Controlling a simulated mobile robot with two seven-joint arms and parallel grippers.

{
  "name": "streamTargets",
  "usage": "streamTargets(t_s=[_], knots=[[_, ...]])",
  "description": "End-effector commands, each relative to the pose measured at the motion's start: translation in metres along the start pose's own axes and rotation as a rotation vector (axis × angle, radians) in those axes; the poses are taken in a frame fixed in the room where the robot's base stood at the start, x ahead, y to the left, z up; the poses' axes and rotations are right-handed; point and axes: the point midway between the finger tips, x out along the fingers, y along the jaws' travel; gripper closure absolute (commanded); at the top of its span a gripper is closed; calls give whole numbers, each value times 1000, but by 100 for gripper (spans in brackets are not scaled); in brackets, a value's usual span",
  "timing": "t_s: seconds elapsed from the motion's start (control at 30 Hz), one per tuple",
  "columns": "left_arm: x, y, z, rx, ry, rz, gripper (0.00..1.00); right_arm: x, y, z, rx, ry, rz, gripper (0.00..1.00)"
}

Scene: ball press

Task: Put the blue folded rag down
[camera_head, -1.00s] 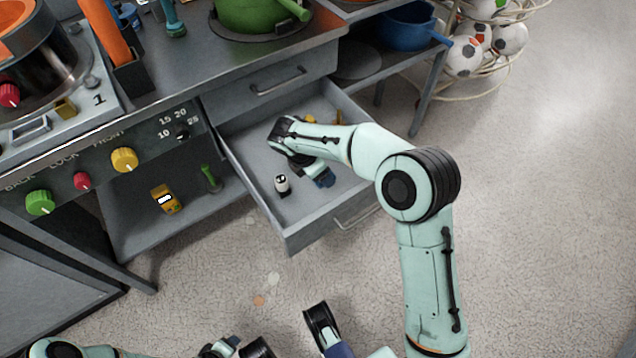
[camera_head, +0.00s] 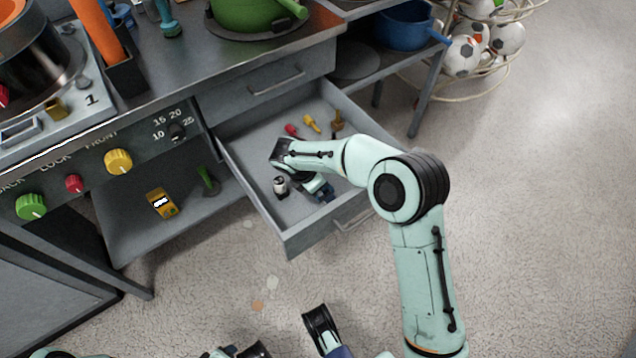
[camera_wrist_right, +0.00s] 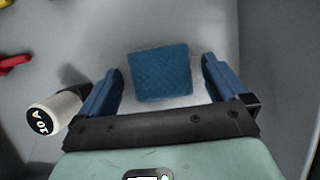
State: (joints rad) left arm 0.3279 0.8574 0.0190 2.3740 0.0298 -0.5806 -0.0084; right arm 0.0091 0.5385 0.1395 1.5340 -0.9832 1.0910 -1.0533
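The blue folded rag (camera_wrist_right: 160,72) is a small square patch in the right wrist view, over the grey floor of the open drawer (camera_head: 252,172). It lies between the blue fingers of my right gripper (camera_wrist_right: 160,88), with a visible gap on each side. That gripper is open. In the head view my right gripper (camera_head: 318,189) is low inside the drawer, and I cannot make out the rag there. My left gripper (camera_head: 238,350) is only partly in view at the bottom edge; its opening is unclear.
Red (camera_head: 291,130), yellow (camera_head: 311,123) and brown (camera_head: 337,122) items lie at the drawer's back. Drawer walls surround the gripper.

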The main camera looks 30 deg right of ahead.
Motion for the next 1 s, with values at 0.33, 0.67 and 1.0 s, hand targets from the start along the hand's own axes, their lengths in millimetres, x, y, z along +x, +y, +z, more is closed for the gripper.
streamTargets(t_s=[0.33, 0.67, 1.0], knots=[[-3, 3, -3, 2, 9, 5, 39, -7, 0, 2, 0, 0, 2, 1], [-25, 17, 0, 16, 3, 26, 39, -73, 1, 2, 0, 1, 5, 1], [-39, 21, 21, 21, -60, 29, 39, -120, 0, 2, 0, 0, 2, 1]])
